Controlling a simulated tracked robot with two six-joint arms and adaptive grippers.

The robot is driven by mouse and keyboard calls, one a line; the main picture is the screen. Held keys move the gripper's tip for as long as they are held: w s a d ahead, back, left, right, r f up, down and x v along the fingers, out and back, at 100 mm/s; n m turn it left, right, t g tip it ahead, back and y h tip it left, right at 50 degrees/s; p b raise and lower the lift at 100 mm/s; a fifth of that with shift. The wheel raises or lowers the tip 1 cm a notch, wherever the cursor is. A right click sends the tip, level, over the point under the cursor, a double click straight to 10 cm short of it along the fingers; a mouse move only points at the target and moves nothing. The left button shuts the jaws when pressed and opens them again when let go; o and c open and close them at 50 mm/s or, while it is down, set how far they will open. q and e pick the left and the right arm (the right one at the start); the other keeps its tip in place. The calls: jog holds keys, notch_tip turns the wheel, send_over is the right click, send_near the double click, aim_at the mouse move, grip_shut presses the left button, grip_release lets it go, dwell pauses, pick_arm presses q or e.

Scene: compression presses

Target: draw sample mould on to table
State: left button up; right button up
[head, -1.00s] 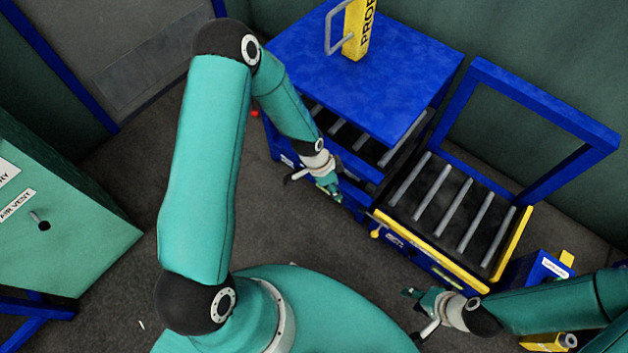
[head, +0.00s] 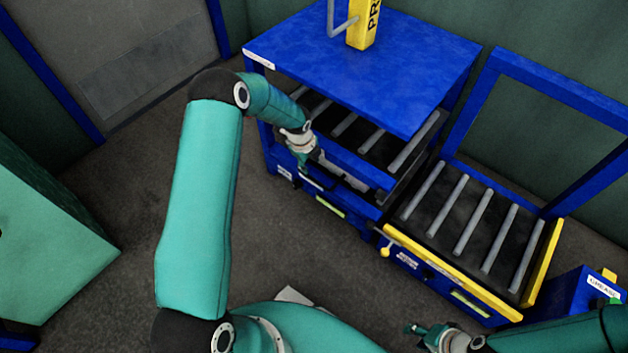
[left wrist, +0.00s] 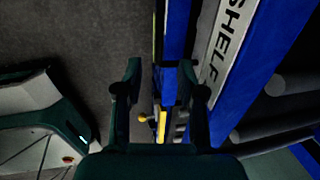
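A blue press (head: 375,75) stands at the upper middle, with rollers inside under its top. A roller table (head: 542,262) with yellow edges joins its right side; its rollers are bare. I cannot make out a sample mould for certain; the press interior is dark and partly hidden. My left gripper (head: 308,160) is at the front of the press, near its left end. In the left wrist view (left wrist: 160,85) its fingers are apart with nothing between them, beside a blue rail labelled SHELF (left wrist: 228,45). My right gripper (head: 418,335) is low, in front of the roller table, open and empty.
A blue frame (head: 565,93) rises behind the roller table. A yellow knob (head: 384,252) sticks out at its front corner. A blue box (head: 580,295) stands to its right. A green cabinet (head: 45,245) is at left. Grey floor (head: 110,180) is clear between.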

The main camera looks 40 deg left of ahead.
aim_at(315, 180)
pick_arm(q)
jog(key=f+b, duration=0.1)
jog(key=f, duration=0.2)
jog(key=w+f+b, duration=0.1)
jog(key=f, duration=0.3)
jog(key=w+f+b, duration=0.1)
jog(key=f, duration=0.3)
jog(key=shift+d, duration=0.1)
jog(key=shift+c, duration=0.2)
grip_shut()
jog(key=shift+d, duration=0.15)
